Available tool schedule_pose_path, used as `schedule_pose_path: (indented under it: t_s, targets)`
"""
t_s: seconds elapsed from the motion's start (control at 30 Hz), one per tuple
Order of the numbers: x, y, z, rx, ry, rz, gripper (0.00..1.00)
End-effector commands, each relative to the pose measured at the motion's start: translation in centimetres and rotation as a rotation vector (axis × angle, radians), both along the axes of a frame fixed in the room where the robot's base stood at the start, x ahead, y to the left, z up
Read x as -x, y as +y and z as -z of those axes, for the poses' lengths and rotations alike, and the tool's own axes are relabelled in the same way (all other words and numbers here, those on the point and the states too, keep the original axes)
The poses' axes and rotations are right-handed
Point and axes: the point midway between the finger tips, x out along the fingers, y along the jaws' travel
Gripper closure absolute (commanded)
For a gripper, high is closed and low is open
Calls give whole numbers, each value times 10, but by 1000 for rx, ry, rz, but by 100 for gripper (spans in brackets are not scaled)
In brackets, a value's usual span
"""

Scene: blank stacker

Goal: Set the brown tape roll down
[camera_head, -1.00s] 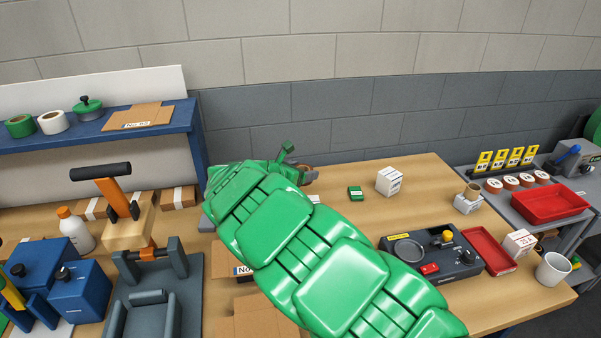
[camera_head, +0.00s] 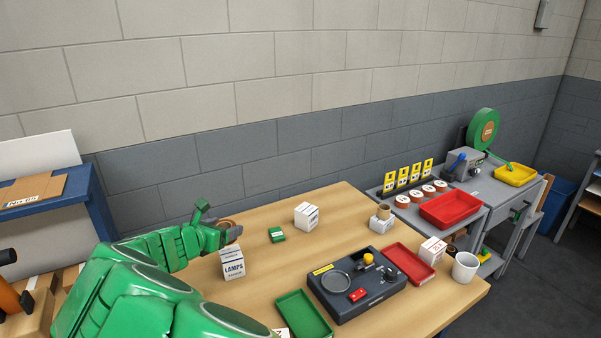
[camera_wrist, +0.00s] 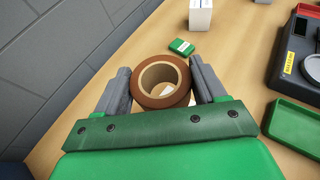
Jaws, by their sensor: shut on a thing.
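The brown tape roll (camera_wrist: 147,97) is a short ring with a pale core. In the wrist view it sits between the two grey fingers of my gripper (camera_wrist: 161,90), which is shut on it. In the head view the roll (camera_head: 234,232) shows only partly at the end of my green gripper (camera_head: 222,232), near the back left part of the wooden table (camera_head: 344,207). A white LAMPS box shows just in front of it there. I cannot tell whether the roll touches the table top.
The LAMPS box (camera_head: 233,264) stands close to my gripper. A small green box (camera_head: 277,235) and a white box (camera_head: 306,215) stand to its right. A green tray (camera_head: 304,316), a dark control box (camera_head: 357,288) and a red tray (camera_head: 411,262) lie nearer the front. Bare wood shows between them.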

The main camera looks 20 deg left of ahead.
Motion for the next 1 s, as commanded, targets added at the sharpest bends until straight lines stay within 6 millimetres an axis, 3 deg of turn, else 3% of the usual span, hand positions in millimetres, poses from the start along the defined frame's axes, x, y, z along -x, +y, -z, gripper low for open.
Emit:
schedule_pose_path:
  t_s: [0.17,0.37,0.77,1.0]
  targets:
    - [-6,-7,0,-1,-1,4,60]
    - [-33,-40,1,0,-4,15,60]
    - [-94,-136,1,1,-4,42,60]
    - [-126,-205,-3,1,-4,62,60]
